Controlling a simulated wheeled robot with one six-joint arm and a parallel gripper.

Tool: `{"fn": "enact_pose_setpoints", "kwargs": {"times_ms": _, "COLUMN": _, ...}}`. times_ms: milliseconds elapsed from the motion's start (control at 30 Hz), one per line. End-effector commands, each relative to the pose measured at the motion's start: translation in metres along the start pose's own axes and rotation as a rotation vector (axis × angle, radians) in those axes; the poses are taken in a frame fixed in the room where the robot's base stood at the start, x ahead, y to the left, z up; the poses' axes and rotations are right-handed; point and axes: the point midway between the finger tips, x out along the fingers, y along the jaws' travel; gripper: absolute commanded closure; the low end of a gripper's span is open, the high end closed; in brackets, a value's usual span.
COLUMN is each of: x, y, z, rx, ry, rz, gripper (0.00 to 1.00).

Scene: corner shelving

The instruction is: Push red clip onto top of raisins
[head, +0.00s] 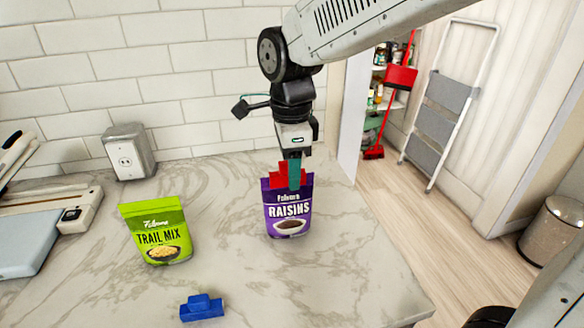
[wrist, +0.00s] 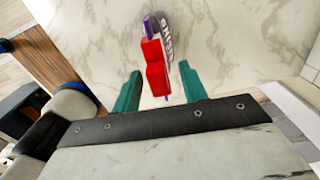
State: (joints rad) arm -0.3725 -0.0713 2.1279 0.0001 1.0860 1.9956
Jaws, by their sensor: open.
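The purple raisins bag (head: 288,212) stands upright on the marble counter in the head view. The red clip (head: 278,180) sits at the bag's top edge, just under my gripper (head: 293,170). In the wrist view the red clip (wrist: 154,65) lies over the top of the raisins bag (wrist: 168,32). My gripper (wrist: 160,90) has its green fingers apart, one on each side of the clip, with a visible gap to each. Whether the clip is fully seated on the bag cannot be told.
A green trail mix bag (head: 157,232) stands to the left on the counter (head: 330,285). A blue clip (head: 202,307) lies at the front. A metal outlet box (head: 129,152) stands by the tiled wall. The counter right of the raisins is clear up to its edge.

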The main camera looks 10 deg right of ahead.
Motion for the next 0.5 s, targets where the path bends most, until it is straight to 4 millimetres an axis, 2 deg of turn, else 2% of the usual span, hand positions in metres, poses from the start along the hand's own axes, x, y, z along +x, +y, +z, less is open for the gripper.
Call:
{"fn": "enact_pose_setpoints", "kwargs": {"times_ms": 300, "x": -0.052, "y": -0.001, "z": 0.0, "rx": 0.0, "ry": -0.002, "rz": -0.004, "gripper": 0.57}}
{"fn": "enact_pose_setpoints", "kwargs": {"times_ms": 500, "x": -0.071, "y": 0.0, "z": 0.0, "rx": 0.0, "ry": -0.001, "rz": -0.002, "gripper": 0.57}}
